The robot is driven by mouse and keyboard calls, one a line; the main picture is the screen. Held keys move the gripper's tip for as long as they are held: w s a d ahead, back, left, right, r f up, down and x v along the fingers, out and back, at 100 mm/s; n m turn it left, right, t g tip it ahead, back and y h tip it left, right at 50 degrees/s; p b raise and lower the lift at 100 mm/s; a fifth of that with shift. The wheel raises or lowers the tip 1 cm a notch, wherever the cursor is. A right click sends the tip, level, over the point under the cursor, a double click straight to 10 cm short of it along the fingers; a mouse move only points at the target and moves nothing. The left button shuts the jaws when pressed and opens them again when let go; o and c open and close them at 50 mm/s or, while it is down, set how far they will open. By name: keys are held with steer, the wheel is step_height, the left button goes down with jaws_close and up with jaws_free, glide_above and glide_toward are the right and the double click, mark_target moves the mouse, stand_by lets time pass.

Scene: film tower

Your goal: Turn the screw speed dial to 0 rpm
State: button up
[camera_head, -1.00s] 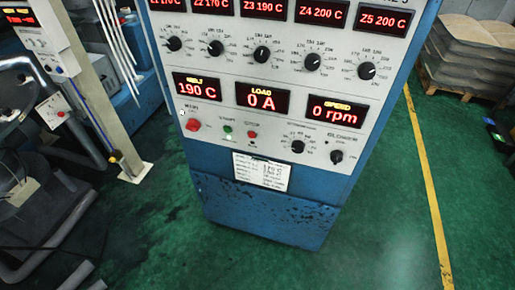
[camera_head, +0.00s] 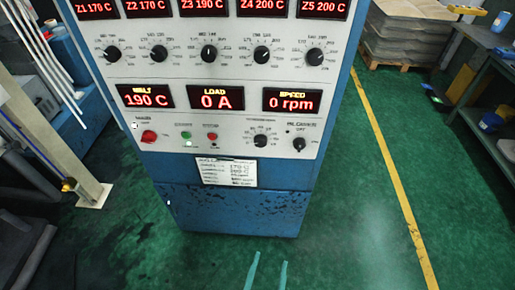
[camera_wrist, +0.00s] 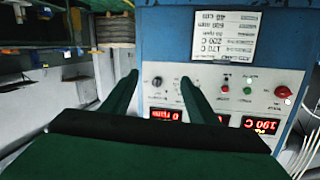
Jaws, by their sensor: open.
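The screw speed dial (camera_head: 261,141), a black knob with a printed scale, sits low on the white panel of the blue cabinet. Its label and exact pointer setting are too small to read. The speed display (camera_head: 292,101) above it reads 0 rpm. My gripper (camera_head: 268,260) shows as two green fingers at the bottom edge, in front of and below the panel. It is open and empty, apart from the dial. In the upside-down wrist view, the fingers (camera_wrist: 158,76) spread before the panel. A smaller knob (camera_wrist: 157,81) shows between them; the right finger seems to hide the screw speed dial.
A second black knob (camera_head: 299,144) is close at the dial's right. Red and green buttons (camera_head: 186,135) and a red main switch (camera_head: 149,136) are to its left. A paper sheet (camera_head: 228,172) hangs below. Green floor right of the cabinet is clear, up to a workbench (camera_head: 486,70).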

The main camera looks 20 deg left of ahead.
steer(key=w+a+r+y, duration=0.1)
steer(key=w+a+r, duration=0.15)
steer(key=w, duration=0.35)
steer(key=w+a+r, duration=0.1)
steer(key=w+a, duration=0.2)
steer(key=w, duration=0.3)
steer(key=n+t+y, duration=0.1)
steer(key=y, duration=0.1)
glide_toward(260, 144)
steer(key=x, duration=0.8)
steer(key=shift+s, duration=0.1)
steer(key=c, duration=1)
